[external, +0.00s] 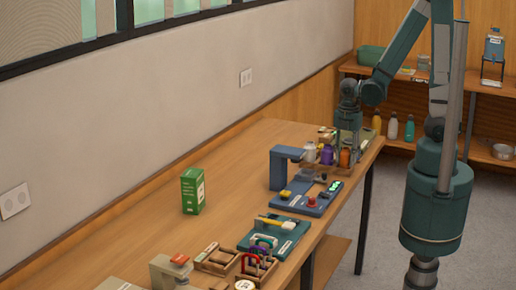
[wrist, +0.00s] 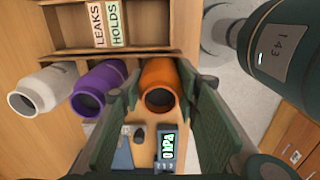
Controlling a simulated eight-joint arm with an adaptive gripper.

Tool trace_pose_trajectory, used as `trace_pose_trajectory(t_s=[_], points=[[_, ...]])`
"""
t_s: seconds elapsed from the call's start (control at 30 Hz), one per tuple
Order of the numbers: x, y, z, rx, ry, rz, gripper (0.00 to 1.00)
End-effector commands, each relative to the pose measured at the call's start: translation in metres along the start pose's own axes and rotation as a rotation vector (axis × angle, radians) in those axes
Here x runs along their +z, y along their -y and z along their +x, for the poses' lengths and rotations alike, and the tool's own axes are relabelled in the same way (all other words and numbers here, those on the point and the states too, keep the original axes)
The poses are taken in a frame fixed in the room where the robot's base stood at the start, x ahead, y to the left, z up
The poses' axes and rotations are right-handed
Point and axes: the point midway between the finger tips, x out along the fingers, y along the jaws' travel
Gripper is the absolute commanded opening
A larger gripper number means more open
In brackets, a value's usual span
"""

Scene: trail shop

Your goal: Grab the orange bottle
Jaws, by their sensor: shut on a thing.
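The orange bottle (wrist: 158,72) is between the two green fingers of my gripper (wrist: 161,98) in the wrist view, with its dark open mouth facing the camera. My gripper is shut on it. In the external view the orange bottle (external: 345,158) is at the far end of the wooden table, below my gripper (external: 347,146). A purple bottle (wrist: 97,88) and a white bottle (wrist: 42,90) stand in a row to its left. Whether the orange bottle touches its support is hidden.
A wooden divided box (wrist: 70,28) with LEAKS and HOLDS labels (wrist: 115,25) lies beside the bottles. A blue device (external: 285,172) with a lit display (wrist: 167,145) stands close by. A green box (external: 193,191) stands alone mid-table, with clear tabletop around it. The table's right edge is near my gripper.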

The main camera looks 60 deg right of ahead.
Motion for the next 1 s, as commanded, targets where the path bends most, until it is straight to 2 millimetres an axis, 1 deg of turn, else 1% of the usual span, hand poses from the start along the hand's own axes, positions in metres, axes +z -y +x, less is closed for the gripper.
trace_pose_trajectory(t_s=[0.27,0.47,0.67,1.0], points=[[0.000,0.000,-0.003,0.000,0.000,0.000,0.17],[0.000,0.000,-0.012,0.000,0.000,0.000,0.17],[0.000,0.001,-0.029,0.000,0.000,0.000,0.17],[0.000,0.000,-0.066,0.000,0.000,0.000,0.17]])
